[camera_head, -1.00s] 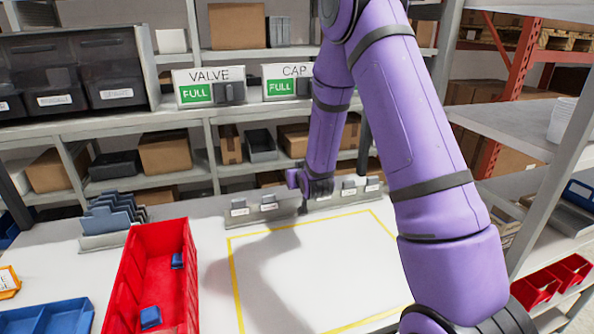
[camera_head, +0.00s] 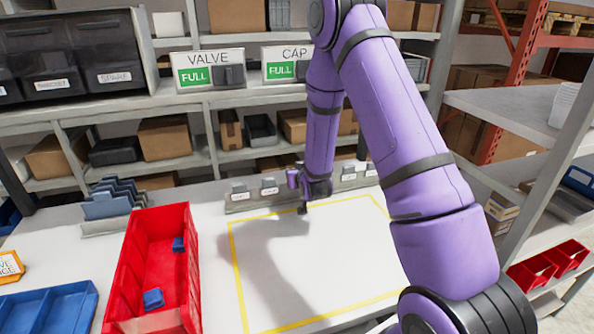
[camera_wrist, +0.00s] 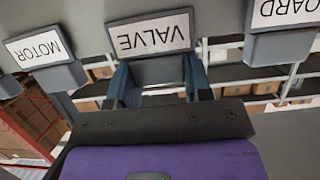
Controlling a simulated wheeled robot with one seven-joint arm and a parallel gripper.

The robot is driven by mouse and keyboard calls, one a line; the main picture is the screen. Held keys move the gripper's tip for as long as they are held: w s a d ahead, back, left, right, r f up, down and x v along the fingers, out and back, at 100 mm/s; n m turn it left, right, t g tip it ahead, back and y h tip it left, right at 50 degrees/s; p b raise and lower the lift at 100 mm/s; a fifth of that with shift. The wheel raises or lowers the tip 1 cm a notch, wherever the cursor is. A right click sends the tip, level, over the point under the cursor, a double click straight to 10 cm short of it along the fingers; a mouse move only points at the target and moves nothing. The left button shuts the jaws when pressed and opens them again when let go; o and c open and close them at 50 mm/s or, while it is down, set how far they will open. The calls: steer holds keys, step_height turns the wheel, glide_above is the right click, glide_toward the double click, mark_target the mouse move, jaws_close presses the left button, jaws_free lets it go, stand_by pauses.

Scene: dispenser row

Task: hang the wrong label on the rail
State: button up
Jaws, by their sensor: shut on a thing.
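My gripper (camera_head: 303,207) is low at the far side of the worktop, at the front of the grey rail (camera_head: 256,200). In the wrist view its blue fingers (camera_wrist: 158,88) are shut on the grey tab of a white label reading VALVE (camera_wrist: 151,36), seen upside down. Whether this label touches the rail I cannot tell. A MOTOR label (camera_wrist: 40,47) and a partly cut-off BOARD label (camera_wrist: 285,12) show on either side of it. In the head view, small labels (camera_head: 270,188) stand on the rail on both sides of my gripper, too small to read.
A red bin (camera_head: 133,262) with blue pieces stands at the left, near a blue tray (camera_head: 50,308) and a grey-blue rack (camera_head: 108,205). The yellow-outlined area (camera_head: 330,255) is clear. Signs VALVE FULL (camera_head: 207,61) and CAP FULL (camera_head: 284,54) hang on the shelf behind.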

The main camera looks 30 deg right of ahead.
steer(key=shift+f, duration=0.2)
steer(key=o, duration=1)
steer(key=shift+c, duration=0.2)
steer(key=v, duration=1)
steer(key=shift+s, duration=0.4)
steer(key=shift+a+r, duration=0.1)
steer(key=shift+a, duration=0.1)
